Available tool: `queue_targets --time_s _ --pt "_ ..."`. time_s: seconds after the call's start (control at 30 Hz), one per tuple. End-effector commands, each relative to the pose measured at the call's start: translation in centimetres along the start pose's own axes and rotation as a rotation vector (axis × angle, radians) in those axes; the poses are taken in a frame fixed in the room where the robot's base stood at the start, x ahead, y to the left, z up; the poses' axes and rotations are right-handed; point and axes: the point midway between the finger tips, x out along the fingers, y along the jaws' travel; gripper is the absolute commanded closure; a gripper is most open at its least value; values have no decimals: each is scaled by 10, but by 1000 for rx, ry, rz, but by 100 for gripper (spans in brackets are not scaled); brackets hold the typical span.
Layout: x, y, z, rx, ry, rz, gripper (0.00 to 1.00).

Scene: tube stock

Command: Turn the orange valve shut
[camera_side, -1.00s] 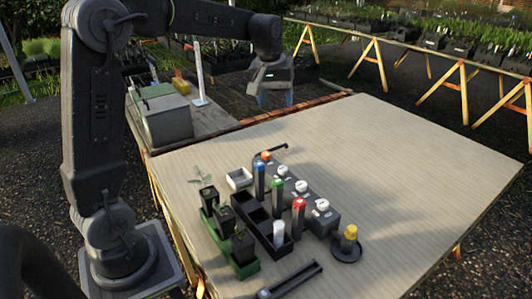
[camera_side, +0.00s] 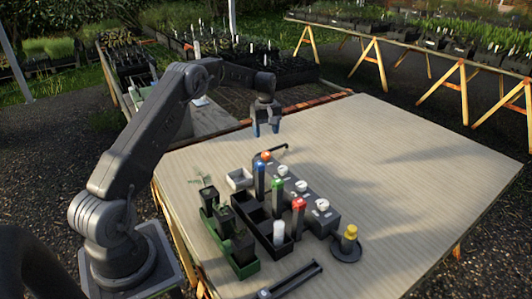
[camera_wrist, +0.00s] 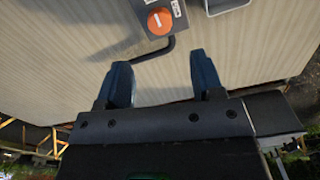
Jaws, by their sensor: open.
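The orange valve (camera_side: 266,155) is a small round knob at the far end of a dark grey manifold block (camera_side: 313,208). In the wrist view the valve (camera_wrist: 160,20) is an orange disc with a pale bar across it, near the top edge. My gripper (camera_side: 265,130) hangs above the far part of the table, behind and apart from the valve. In the wrist view my gripper (camera_wrist: 163,80) shows two blue fingers spread wide with nothing between them.
A dark bent pipe (camera_side: 279,149) leaves the block by the valve. White knobs (camera_side: 301,186) sit along the block. A black rack (camera_side: 263,222) holds coloured-capped tubes beside it. A white tray (camera_side: 239,179) stands left of the valve. The table's right side (camera_side: 430,160) is clear.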

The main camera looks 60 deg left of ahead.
Motion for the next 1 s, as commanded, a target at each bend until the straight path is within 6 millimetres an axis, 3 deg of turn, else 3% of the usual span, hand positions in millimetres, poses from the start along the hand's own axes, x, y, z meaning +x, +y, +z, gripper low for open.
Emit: queue_targets --time_s 0.2,0.43,0.6,0.9,1.0 --pt "48 0 1 2 -3 -3 39" --pt "82 0 1 2 -1 -1 39" --pt "92 0 1 2 0 0 39" --pt "94 0 1 2 0 0 39" --pt "94 0 1 2 0 0 48"
